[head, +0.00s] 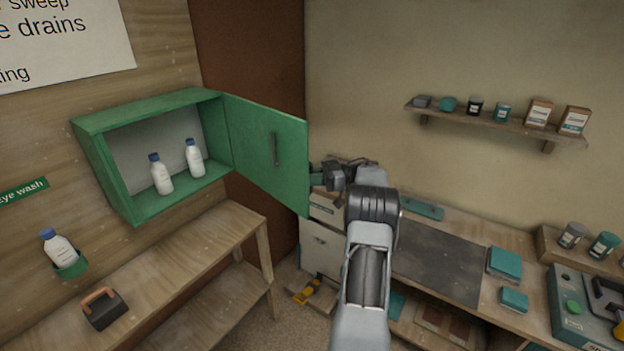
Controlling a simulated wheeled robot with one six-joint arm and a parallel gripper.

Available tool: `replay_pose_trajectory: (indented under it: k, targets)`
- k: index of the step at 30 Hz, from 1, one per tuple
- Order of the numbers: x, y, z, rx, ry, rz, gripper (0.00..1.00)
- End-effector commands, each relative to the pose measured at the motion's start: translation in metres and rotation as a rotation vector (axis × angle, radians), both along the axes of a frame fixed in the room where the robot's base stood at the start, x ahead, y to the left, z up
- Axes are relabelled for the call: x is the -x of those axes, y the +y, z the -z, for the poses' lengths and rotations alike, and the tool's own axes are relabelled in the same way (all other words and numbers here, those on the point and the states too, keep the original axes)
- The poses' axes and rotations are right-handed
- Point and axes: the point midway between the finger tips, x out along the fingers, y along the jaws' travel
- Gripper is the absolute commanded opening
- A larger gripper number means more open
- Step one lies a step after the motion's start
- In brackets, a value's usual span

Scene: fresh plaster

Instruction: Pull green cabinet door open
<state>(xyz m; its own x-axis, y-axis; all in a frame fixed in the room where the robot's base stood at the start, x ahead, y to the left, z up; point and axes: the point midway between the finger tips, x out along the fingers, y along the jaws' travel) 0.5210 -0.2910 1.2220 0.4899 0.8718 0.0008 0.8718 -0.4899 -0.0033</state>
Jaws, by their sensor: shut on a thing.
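The green cabinet (105,165) hangs on the wooden wall at left, with its inside in plain view. Its green door (262,170) stands wide open, swung out from the cabinet's right side. A dark upright handle-like bar (275,149) shows on the door face toward me. My gripper (318,181) is at the door's free right edge, shut on the door there. The fingertips are partly hidden by the door edge, so the exact grip cannot be told. Two white bottles with blue caps, a left one (161,174) and a right one (194,158), stand inside the cabinet.
A wooden bench (185,255) runs below the cabinet, with a dark box (104,308) on it. A bottle (59,248) sits in a green wall holder at left. A cluttered workbench (470,240) lies beyond my arm, under a wall shelf (490,121).

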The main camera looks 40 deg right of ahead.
Motion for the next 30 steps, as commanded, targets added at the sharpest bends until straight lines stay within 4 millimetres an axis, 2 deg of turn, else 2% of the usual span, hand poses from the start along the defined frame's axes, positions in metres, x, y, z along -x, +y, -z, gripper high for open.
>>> replay_pose_trajectory:
  k: [7, 8, 15, 24, 30]
  targets:
    - [-0.001, 0.001, -0.003, -0.002, -0.001, 0.001, 0.00]
    - [-0.001, 0.001, -0.003, -0.001, -0.002, 0.002, 0.18]
    - [0.000, -0.001, -0.002, 0.000, -0.001, 0.004, 0.39]
    - [0.000, -0.003, -0.001, 0.000, -0.001, 0.002, 0.39]
    - [0.000, -0.018, 0.000, 0.001, -0.003, -0.013, 0.39]
